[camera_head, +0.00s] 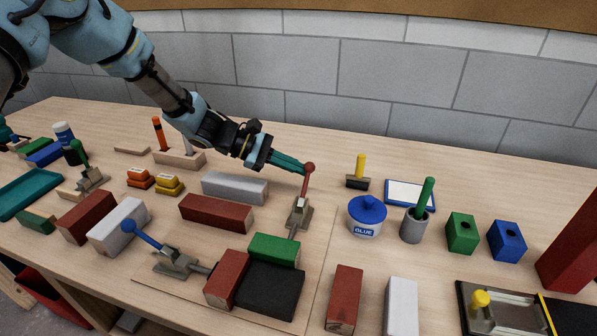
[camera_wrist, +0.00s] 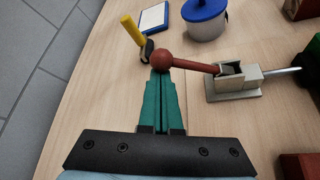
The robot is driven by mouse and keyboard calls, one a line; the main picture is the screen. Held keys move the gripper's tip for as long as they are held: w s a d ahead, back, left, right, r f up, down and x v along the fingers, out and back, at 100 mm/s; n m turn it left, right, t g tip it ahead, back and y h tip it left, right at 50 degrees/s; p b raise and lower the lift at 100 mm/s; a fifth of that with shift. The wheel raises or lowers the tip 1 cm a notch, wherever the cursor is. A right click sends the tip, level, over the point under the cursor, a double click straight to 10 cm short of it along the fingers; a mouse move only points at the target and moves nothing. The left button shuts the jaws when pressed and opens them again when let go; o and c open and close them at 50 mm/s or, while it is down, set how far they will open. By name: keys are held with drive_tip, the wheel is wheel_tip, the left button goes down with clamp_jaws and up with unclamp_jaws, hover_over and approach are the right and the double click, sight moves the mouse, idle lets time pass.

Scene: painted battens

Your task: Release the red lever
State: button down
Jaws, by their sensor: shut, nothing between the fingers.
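The red lever (camera_head: 307,183) has a round red knob and rises from a grey metal clamp base (camera_head: 299,213) at the far edge of the light board. In the wrist view the red lever (camera_wrist: 195,64) runs from its knob to the clamp base (camera_wrist: 232,82) on the right. My gripper (camera_head: 305,170) has teal fingers, shut and empty, with the tips right at the knob. In the wrist view my gripper (camera_wrist: 161,75) ends just below the knob; I cannot tell whether it touches.
A green block (camera_head: 274,249) and a black block (camera_head: 270,288) sit in front of the clamp. A blue lever (camera_head: 146,234) stands at the left of the board.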

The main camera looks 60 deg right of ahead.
drive_tip(key=shift+a+r+b, duration=0.1)
drive_tip(key=shift+a+b, duration=0.05)
drive_tip(key=shift+b, duration=0.6)
drive_tip(key=m+h+b, duration=0.1)
drive_tip(key=b, duration=0.2)
drive_tip(key=a+m+h+b, duration=0.1)
drive_tip(key=b, duration=0.3)
drive_tip(key=shift+s+a+r, duration=0.15)
drive_tip(key=shift+r, duration=0.2)
drive_tip(key=shift+s+a+r+m+g+h+b, duration=0.2)
drive_tip(key=shift+a+r+m+h+b, duration=0.45)
drive_tip(key=shift+b, duration=1.8)
drive_tip(key=shift+s+a+r+m+h+b, duration=0.45)
drive_tip(key=shift+a+m+b, duration=0.35)
drive_tip(key=shift+b, duration=1.6)
drive_tip(key=shift+s+a+r+m+g+h+b, duration=0.15)
drive_tip(key=shift+a+r+m+h+b, duration=0.45)
drive_tip(key=shift+b, duration=1.85)
drive_tip(key=shift+a, duration=0.15)
